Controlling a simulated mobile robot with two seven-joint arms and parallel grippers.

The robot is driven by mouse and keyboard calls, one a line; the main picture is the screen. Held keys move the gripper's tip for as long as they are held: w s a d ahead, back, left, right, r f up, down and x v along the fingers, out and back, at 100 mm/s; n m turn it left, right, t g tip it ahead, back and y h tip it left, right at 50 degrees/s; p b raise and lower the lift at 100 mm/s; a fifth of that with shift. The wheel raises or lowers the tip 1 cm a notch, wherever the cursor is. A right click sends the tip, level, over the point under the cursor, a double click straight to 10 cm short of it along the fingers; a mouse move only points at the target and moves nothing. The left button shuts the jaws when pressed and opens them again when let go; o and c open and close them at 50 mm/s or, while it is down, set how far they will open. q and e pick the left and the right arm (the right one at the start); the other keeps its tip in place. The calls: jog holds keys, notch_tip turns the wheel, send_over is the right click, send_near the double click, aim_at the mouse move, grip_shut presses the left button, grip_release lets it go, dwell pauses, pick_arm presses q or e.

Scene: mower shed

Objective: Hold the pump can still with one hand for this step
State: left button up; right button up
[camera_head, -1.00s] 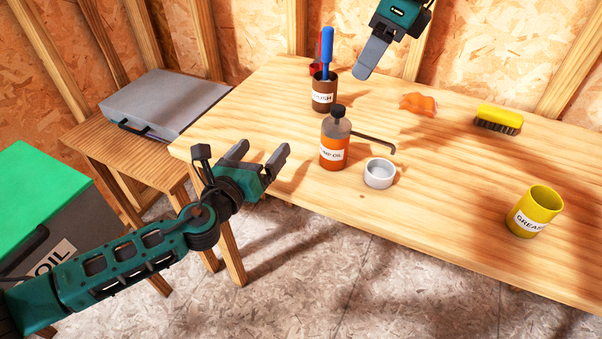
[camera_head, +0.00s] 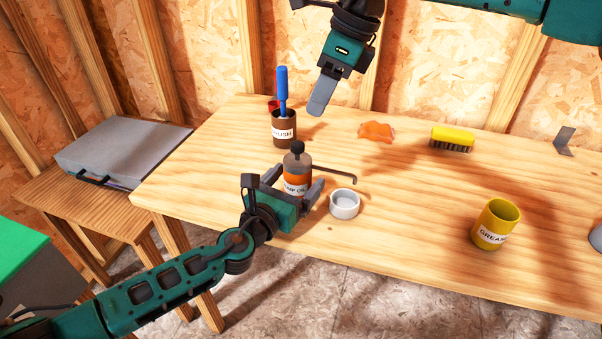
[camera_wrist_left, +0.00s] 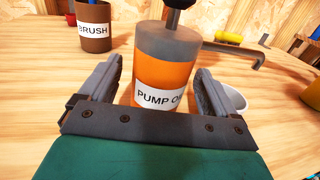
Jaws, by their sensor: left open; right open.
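The pump can (camera_head: 297,172) is an orange and grey can with a black top, a thin spout to the right and a "PUMP O…" label. It stands upright on the workbench and also shows in the left wrist view (camera_wrist_left: 165,75). My left gripper (camera_head: 293,188) is open, with its fingers on either side of the can. In the left wrist view (camera_wrist_left: 157,88) gaps show between both fingers and the can. My right gripper (camera_head: 320,98) is above the back of the bench, away from the can; the head view shows one finger clearly.
A white cup (camera_head: 345,205) stands just right of the can. A brown brush holder (camera_head: 284,131) with a blue-handled tool is behind it. The bench's middle is mostly clear.

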pick_arm(q)
jog(key=shift+x, duration=1.45)
jog(key=shift+c, duration=0.4)
jog(key=c, duration=1.1)
jog(key=shift+o, duration=0.2)
